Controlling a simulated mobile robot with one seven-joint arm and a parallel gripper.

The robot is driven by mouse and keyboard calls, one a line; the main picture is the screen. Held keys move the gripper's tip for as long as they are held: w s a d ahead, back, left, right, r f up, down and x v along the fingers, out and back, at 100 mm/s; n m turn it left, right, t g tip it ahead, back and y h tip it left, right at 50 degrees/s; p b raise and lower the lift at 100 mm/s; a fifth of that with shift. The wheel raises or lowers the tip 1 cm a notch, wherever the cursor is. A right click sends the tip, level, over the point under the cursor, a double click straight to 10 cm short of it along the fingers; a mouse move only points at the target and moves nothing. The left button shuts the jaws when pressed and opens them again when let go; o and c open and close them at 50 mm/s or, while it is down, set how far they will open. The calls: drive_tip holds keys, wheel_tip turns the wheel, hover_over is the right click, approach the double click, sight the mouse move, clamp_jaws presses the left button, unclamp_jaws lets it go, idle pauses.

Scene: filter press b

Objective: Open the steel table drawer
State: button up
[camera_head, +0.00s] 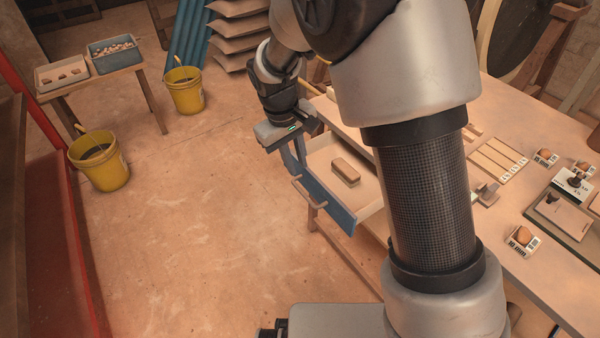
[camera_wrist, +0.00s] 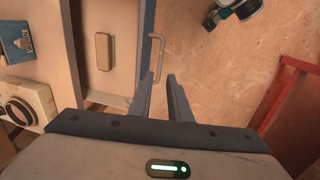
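The drawer stands pulled out from the table (camera_head: 540,250), its blue front panel (camera_head: 338,212) well clear of the table edge. A light bar handle (camera_head: 308,193) is on the outer face of the panel. The handle also shows in the wrist view (camera_wrist: 161,50). A brown block (camera_head: 345,171) lies inside the drawer. My gripper (camera_head: 293,165) is at the far end of the drawer front, close to the handle. In the wrist view my gripper (camera_wrist: 161,80) has its fingers apart, with the near end of the handle between or just beyond the tips; contact cannot be told.
Yellow buckets (camera_head: 185,91) (camera_head: 100,161) stand on the floor at the left, near a small bench (camera_head: 95,77) with trays. Stacked sacks (camera_head: 240,30) are at the back. Small items lie on the tabletop. Floor before the drawer is clear.

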drive_tip(key=r, duration=0.5)
drive_tip(key=shift+s+a+r+p, duration=0.2)
drive_tip(key=shift+s+a+p, duration=0.15)
drive_tip(key=shift+a, duration=0.05)
drive_tip(key=s+d+r+m+t+y, duration=0.2)
drive_tip(key=s+d+r+m, duration=0.1)
drive_tip(key=s+d+r, duration=0.65)
drive_tip(key=s+d+r+m+t, duration=0.1)
drive_tip(key=s+d+r+m, duration=0.1)
drive_tip(key=s+d+r, duration=0.3)
drive_tip(key=s+d+r+m+t, duration=0.1)
drive_tip(key=s+d+m, duration=0.15)
drive_tip(key=s, duration=0.35)
wheel_tip(320, 180, up, 17)
drive_tip(key=p, duration=1.7)
drive_tip(key=shift+s+r, duration=0.15)
drive_tip(key=shift+s, duration=0.1)
drive_tip(key=shift+n, duration=0.25)
